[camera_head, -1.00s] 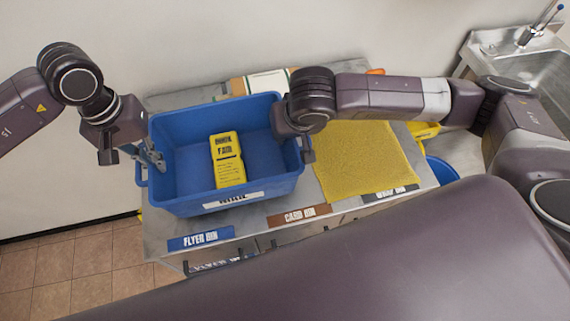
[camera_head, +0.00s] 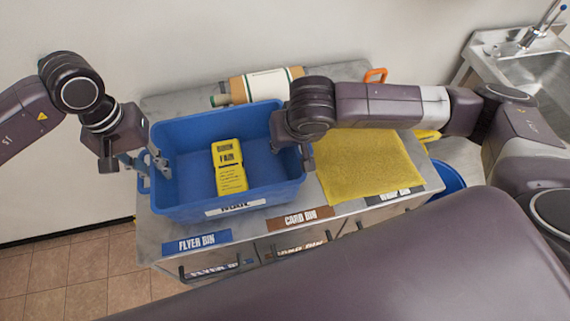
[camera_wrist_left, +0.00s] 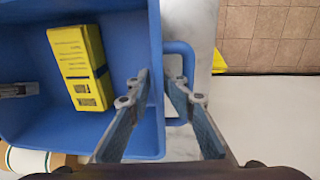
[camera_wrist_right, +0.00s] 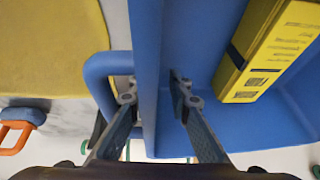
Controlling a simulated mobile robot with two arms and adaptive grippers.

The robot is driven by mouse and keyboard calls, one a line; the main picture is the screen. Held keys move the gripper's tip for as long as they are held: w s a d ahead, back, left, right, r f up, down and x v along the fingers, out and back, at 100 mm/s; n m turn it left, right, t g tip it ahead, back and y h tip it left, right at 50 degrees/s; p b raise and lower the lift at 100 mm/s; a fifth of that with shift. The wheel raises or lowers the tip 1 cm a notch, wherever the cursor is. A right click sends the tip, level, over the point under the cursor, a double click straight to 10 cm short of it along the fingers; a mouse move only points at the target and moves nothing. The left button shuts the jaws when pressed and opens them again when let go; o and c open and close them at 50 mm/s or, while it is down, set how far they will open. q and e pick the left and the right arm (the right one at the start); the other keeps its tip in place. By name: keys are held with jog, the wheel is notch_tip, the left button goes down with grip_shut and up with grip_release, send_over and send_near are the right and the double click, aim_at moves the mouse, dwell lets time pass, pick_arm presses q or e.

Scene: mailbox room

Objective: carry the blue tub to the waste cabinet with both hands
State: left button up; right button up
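The blue tub (camera_head: 175,205) stands on the grey counter, with a yellow printed box (camera_head: 229,168) inside. My left gripper (camera_head: 146,161) is at its left side. In the left wrist view my left fingers (camera_wrist_left: 160,85) straddle the wall, one inside the tub and one in the handle loop, with a gap showing. My right gripper (camera_head: 300,160) is at the right side. In the right wrist view its fingers (camera_wrist_right: 153,88) straddle the right wall and look spread. The right fingers are mostly hidden in the head view. The waste cabinet is not identifiable.
The counter (camera_head: 158,225) carries a yellow cloth (camera_head: 362,165) right of the tub and a bottle-like roll (camera_head: 262,86) behind it. An orange handle (camera_head: 376,74) sticks up at the back. A blue bin (camera_head: 446,182) and a sink (camera_head: 545,75) are on the right.

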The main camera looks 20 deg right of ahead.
pick_arm(q)
jog(key=shift+a, duration=0.1)
pick_arm(e)
jog(key=shift+d, duration=0.15)
jog(key=v, duration=1.1)
jog(key=shift+r, duration=0.15)
pick_arm(q)
notch_tip(320, 180, up, 8)
jog(key=shift+a, duration=0.25)
pick_arm(e)
jog(key=shift+s+r, duration=0.15)
jog(key=shift+r, duration=0.15)
pick_arm(q)
jog(key=shift+f, duration=0.1)
